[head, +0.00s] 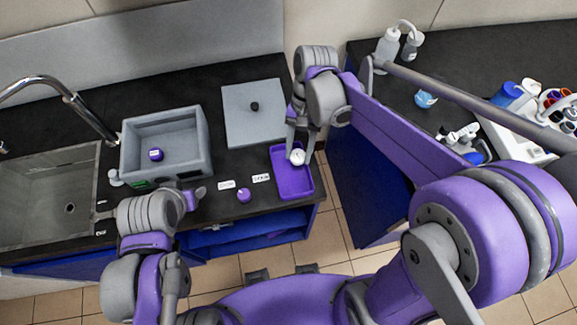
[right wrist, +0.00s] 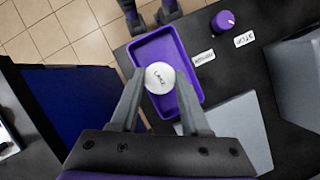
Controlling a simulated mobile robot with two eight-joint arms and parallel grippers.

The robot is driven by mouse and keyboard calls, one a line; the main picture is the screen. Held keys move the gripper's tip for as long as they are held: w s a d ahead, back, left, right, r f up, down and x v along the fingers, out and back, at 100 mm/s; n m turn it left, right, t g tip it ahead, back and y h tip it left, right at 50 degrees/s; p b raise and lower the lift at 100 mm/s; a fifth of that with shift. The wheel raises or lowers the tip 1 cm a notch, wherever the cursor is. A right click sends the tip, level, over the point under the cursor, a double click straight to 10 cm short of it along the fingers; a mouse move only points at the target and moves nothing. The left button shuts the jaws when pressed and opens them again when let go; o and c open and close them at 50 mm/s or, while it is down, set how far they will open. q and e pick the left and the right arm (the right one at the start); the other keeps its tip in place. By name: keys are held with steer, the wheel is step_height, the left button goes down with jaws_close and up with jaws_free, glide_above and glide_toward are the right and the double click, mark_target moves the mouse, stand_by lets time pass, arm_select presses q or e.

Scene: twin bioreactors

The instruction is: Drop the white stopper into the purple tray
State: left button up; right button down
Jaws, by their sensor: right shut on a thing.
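The white stopper (head: 297,156) is a round white piece held between the fingertips of my right gripper (head: 299,150). In the right wrist view the stopper (right wrist: 160,77) shows dark lettering on its top, and the gripper (right wrist: 160,80) is shut on it. The purple tray (head: 293,187) lies on the dark counter near its right front corner. The stopper is over the tray's far part in the head view; the height between them is hard to tell. The tray (right wrist: 152,48) shows around the stopper in the wrist view. My left gripper (head: 192,197) is over the counter's front edge, its jaws unclear.
A grey open box (head: 202,140) with a purple-topped piece (head: 155,154) inside stands left of a grey flat lid (head: 240,125). A purple knob (head: 244,195) and two white labels (head: 261,178) sit left of the tray. A sink (head: 50,200) is far left.

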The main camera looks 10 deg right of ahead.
steer(key=shift+s+d+f+b, duration=0.15)
steer(key=shift+f+b, duration=0.2)
steer(key=shift+f, duration=0.5)
arm_select(q)
steer(key=shift+s+f+b, duration=0.3)
steer(key=shift+f, duration=0.35)
steer(key=shift+s+f+b, duration=0.35)
steer(key=shift+f, duration=0.35)
steer(key=shift+s+f+b, duration=0.3)
steer(key=shift+f, duration=0.35)
arm_select(e)
glide_above(298, 172)
steer(key=shift+s+f, duration=0.1)
steer(key=shift+f, duration=1.95)
steer(key=shift+c, duration=1.5)
jaws_free()
steer(key=shift+r, duration=0.1)
arm_select(q)
steer(key=shift+w+r, duration=0.2)
steer(key=shift+r, duration=0.2)
arm_select(e)
steer(key=v, duration=1)
steer(key=shift+w+r, duration=0.2)
steer(key=shift+r, duration=0.15)
steer(key=shift+s, duration=0.1)
